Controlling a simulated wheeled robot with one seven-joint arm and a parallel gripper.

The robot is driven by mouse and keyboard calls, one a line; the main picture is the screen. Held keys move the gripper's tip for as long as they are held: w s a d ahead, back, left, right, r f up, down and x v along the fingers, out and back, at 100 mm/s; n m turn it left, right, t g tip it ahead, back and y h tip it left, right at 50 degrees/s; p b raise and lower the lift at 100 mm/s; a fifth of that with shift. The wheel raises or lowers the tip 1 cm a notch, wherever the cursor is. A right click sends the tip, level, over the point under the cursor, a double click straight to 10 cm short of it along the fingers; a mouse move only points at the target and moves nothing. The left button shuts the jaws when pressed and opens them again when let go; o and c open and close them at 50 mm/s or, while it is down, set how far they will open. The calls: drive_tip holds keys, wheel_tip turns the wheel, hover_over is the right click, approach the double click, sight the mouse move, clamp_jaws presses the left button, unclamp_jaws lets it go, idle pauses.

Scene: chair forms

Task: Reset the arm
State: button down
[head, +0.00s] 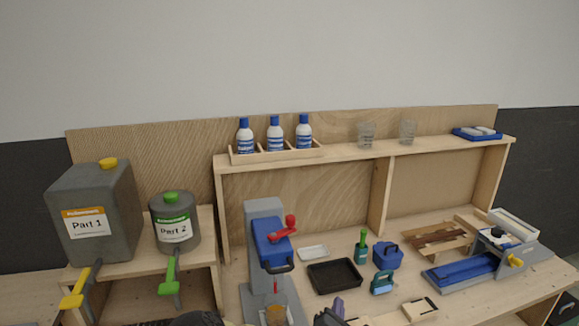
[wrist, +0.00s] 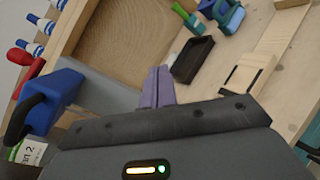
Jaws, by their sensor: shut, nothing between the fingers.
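My gripper (head: 338,308) shows at the bottom edge of the head view, with its purple fingertips in front of the bench. In the wrist view, the purple fingers (wrist: 158,85) are together with nothing between them. The gripper is above the bench, apart from the black tray (head: 334,275), which lies beyond it. Most of my arm is hidden below the head view.
A blue and grey press (head: 268,245) with a red handle stands left of my gripper. The Part 1 container (head: 95,215) and Part 2 container (head: 175,225) stand further left. A shelf (head: 350,150) spans the back. A blue-grey fixture (head: 485,258) stands right.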

drive_tip(key=s+d+f+m+g, duration=0.5)
drive_tip(key=s+m+g, duration=0.3)
drive_tip(key=m, duration=0.7)
drive_tip(key=s+a+r+m+g+y, duration=0.2)
drive_tip(key=s+r+m+g, duration=0.4)
drive_tip(key=s+r+m, duration=0.4)
drive_tip(key=s+r+y, duration=0.1)
drive_tip(key=s+r, duration=0.1)
drive_tip(key=s, duration=0.1)
drive_tip(key=shift+s+a+m+y, duration=0.15)
drive_tip(key=shift+a+m+y, duration=0.15)
drive_tip(key=shift+a, duration=0.05)
drive_tip(key=shift+r, duration=0.1)
drive_tip(key=shift+d, duration=0.1)
drive_tip(key=shift+s, duration=0.15)
